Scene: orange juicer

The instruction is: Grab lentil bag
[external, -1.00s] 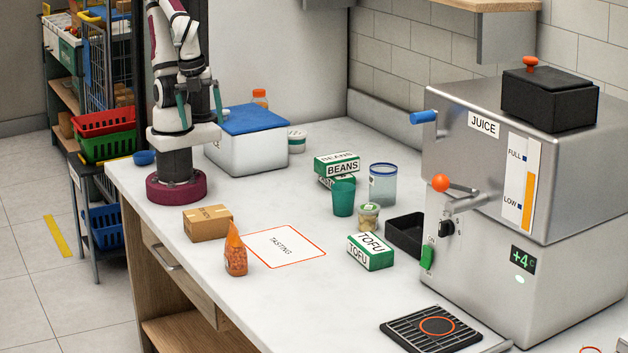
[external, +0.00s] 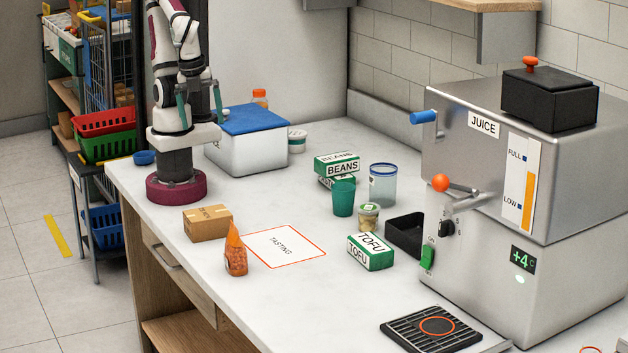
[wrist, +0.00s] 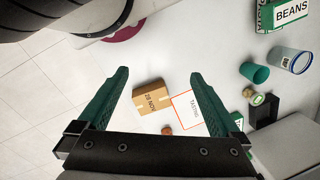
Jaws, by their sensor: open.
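The lentil bag (external: 236,252) is an orange, tapering bag standing on the white counter, near its front edge. In the external view it stands in front of the cardboard box and left of the tasting card. In the wrist view a small orange-brown thing (wrist: 167,130), seemingly the top of the bag, shows low between the fingers, beside the box. My gripper (external: 200,108) is raised high over the far left end of the counter, well away from the bag. Its two green fingers are wide apart and empty in the wrist view (wrist: 160,85).
A cardboard box (external: 207,223) and the tasting card (external: 284,246) lie close to the bag. A blue-lidded cooler (external: 247,150) is behind.

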